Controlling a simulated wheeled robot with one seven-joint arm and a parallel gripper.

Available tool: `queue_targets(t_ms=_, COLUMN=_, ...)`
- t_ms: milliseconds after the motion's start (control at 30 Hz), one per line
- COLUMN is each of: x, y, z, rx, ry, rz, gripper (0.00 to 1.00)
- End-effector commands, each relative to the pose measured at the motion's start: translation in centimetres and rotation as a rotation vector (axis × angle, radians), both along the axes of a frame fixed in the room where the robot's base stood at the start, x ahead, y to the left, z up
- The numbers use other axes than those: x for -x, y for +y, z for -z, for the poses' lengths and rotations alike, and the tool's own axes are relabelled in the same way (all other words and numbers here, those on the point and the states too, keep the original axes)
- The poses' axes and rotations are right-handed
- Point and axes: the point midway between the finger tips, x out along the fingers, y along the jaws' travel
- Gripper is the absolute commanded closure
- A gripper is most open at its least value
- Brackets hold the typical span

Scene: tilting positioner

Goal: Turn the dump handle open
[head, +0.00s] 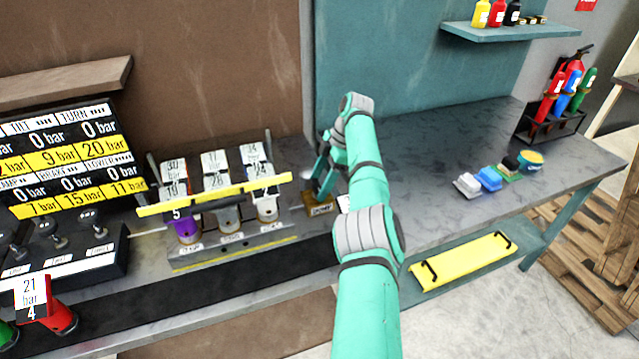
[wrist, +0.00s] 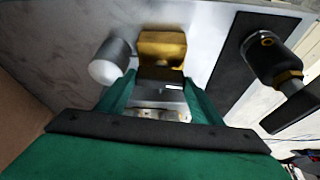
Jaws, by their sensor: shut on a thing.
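The dump valve shows in the head view as a small brass block (head: 320,208) with a dark label, at the right end of the valve bench. In the wrist view a brass block (wrist: 162,50) sits just beyond my fingertips. My gripper (head: 322,180) is over the valve; in the wrist view my gripper (wrist: 160,84) has its two green fingers on either side of a pale grey part, the dump handle (wrist: 158,95). It is shut on that handle. The fingers hide much of the handle, and I cannot tell its angle clearly.
A silver cylinder with a white end (wrist: 110,62) stands close left of my fingers, and a black lever with a brass collar (wrist: 272,55) is to the right. A yellow bar (head: 215,195) crosses several labelled valves left of my arm. The bench's middle right is clear.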

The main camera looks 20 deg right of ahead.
Motion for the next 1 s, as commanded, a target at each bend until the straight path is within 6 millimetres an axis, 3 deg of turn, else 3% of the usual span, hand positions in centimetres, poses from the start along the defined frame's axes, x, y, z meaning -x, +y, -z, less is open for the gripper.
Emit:
queue_targets(t_ms=267, x=-0.6, y=-0.8, z=-0.8, rx=0.012, ry=-0.021, rz=-0.055, gripper=0.62)
queue_targets(t_ms=1000, x=0.0, y=0.7, z=-0.3, rx=-0.002, ry=-0.009, rz=-0.136, gripper=0.63)
